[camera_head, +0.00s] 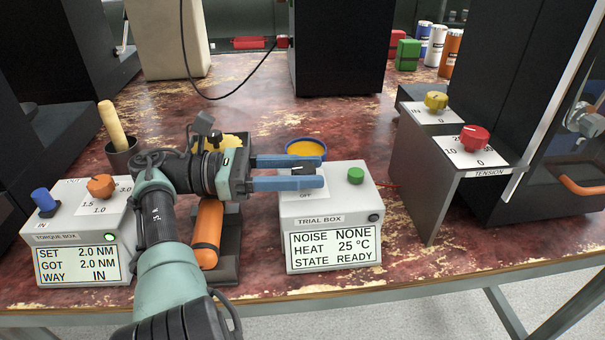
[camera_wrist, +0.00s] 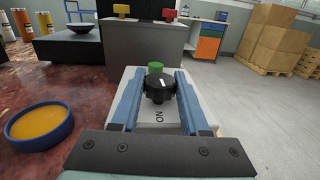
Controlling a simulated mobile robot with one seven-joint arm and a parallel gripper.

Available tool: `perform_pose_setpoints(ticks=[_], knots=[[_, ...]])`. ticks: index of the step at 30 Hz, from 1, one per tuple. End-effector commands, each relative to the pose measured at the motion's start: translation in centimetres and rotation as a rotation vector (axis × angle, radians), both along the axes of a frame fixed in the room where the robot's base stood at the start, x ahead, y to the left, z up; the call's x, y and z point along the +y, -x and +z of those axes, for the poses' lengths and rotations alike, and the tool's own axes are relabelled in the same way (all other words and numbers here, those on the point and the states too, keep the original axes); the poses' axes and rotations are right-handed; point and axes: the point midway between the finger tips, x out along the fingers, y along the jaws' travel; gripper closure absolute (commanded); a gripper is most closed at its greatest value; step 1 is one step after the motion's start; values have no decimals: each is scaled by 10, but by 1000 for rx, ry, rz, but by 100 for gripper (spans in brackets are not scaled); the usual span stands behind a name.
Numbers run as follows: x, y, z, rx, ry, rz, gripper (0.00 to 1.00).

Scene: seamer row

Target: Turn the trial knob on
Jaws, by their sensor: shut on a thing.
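The trial box (camera_head: 330,219) is a light grey box with a screen reading NOISE NONE, HEAT 25 °C, STATE READY. Its label says TRIAL BOX. The trial knob (camera_wrist: 159,86) is black with a white mark and sits on the box top between my fingers in the wrist view. My gripper (camera_head: 313,172) has blue fingers reaching from the left over the box, shut on the knob; it also shows in the wrist view (camera_wrist: 158,88). In the head view the fingers mostly hide the knob. OFF shows on the plate below the fingers, and ON shows in the wrist view.
A green button (camera_head: 355,175) sits right of the knob. The torque box (camera_head: 75,232) stands left, and a grey stand (camera_head: 428,190) with red and yellow knobs stands right. A bowl of orange stuff (camera_head: 306,149) is behind the trial box.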

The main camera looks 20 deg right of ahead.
Motion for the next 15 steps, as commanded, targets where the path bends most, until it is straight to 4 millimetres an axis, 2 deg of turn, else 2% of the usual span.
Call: perform_pose_setpoints(ticks=[10, 11, 15], knots=[[-1, 1, -1, 3, -2, -6, 100], [-1, 1, -1, 3, -3, -6, 53], [0, 1, -1, 2, -2, -5, 28]])
